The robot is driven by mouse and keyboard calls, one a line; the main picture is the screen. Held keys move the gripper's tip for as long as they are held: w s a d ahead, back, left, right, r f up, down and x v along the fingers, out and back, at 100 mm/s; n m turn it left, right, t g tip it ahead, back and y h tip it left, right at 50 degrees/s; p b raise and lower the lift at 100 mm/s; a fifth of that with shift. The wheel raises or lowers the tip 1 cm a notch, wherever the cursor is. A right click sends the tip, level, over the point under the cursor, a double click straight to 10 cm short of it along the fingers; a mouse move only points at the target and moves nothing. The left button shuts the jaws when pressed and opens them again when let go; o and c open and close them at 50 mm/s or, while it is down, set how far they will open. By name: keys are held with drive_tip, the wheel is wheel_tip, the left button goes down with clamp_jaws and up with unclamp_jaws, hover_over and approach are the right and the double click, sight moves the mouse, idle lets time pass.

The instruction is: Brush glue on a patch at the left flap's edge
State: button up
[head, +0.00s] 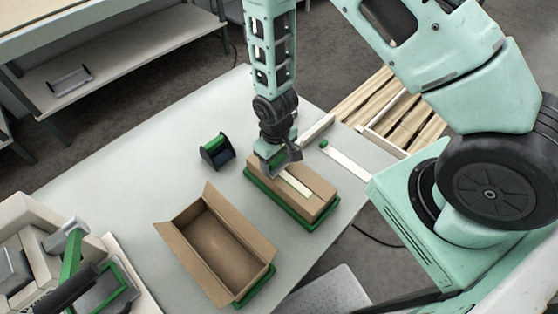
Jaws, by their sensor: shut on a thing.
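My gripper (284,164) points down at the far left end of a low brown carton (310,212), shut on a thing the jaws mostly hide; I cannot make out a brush. The carton sits in a green-edged holder (322,219). A pale strip (296,184) runs along its top from just below the jaws; I cannot tell whether it is held or lies on the carton. An open brown box (213,240) stands nearer, its flaps up, with its left flap (187,262) leaning outward. No glue is visible.
A dark green-and-black dispenser-like object (216,151) stands on the grey table (150,165). A pale bar with a green end (343,160) lies right of the gripper. Wooden slats (405,120) lie beyond. The table's left part is clear.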

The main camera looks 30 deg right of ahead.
drive_tip(key=shift+w+a, duration=0.25)
drive_tip(key=shift+w, duration=0.5)
drive_tip(key=shift+w+a, duration=0.25)
drive_tip(key=shift+w, duration=0.45)
wheel_tip(320, 180, up, 6)
drive_tip(key=p, duration=0.3)
drive_tip(key=shift+p, duration=0.3)
drive_tip(key=shift+w+f, duration=0.1)
drive_tip(key=shift+f, duration=0.05)
